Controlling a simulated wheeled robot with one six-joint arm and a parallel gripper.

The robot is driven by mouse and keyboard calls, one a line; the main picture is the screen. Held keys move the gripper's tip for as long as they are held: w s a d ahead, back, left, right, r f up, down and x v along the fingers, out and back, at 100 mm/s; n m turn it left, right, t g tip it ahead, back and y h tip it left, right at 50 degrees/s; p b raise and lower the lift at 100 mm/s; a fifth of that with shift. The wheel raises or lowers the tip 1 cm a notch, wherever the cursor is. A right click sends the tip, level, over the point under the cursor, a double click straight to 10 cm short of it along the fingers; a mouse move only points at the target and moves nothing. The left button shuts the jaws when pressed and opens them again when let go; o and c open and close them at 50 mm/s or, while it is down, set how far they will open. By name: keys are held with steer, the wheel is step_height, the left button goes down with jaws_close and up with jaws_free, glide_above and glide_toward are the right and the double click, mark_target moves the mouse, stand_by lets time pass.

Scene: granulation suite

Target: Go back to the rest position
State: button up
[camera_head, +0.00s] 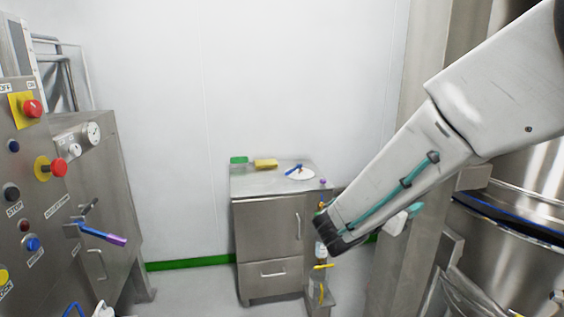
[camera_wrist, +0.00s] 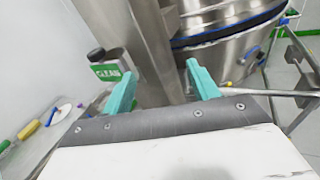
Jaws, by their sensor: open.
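My arm reaches in from the right in the head view, and its end points down and left in front of the cabinet's right side. My gripper (camera_wrist: 163,85) shows in the wrist view as two teal fingers spread wide apart, with nothing between them. In the head view the fingertips are mostly hidden behind the wrist. Beyond the fingers in the wrist view are a steel post (camera_wrist: 140,50) and a large steel vessel (camera_wrist: 225,50).
A steel cabinet (camera_head: 268,227) stands by the back wall, with a yellow block (camera_head: 266,163), a green item (camera_head: 239,160) and a white plate (camera_head: 300,174) on top. A control panel (camera_head: 40,200) stands at left. A sign reading CLEAN (camera_wrist: 106,72) is left of the post. Floor between panel and cabinet is clear.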

steer(key=s+d+f+m+g+y, duration=0.2)
steer(key=s+m+g, duration=0.35)
steer(key=s, duration=0.25)
steer(key=s+d+f+m+g+y, duration=0.2)
steer(key=s+d+m+g, duration=0.15)
steer(key=s+m, duration=0.45)
steer(key=s+a+r+m+y, duration=0.1)
steer(key=s+a+m+y, duration=0.2)
steer(key=s+m+y, duration=0.2)
steer(key=s+a+r+m+y, duration=0.2)
steer(key=s+m+y, duration=0.3)
steer(key=s, duration=0.5)
steer(key=shift+a+r+m, duration=0.15)
steer(key=shift+a+m, duration=0.2)
steer(key=shift+a, duration=0.15)
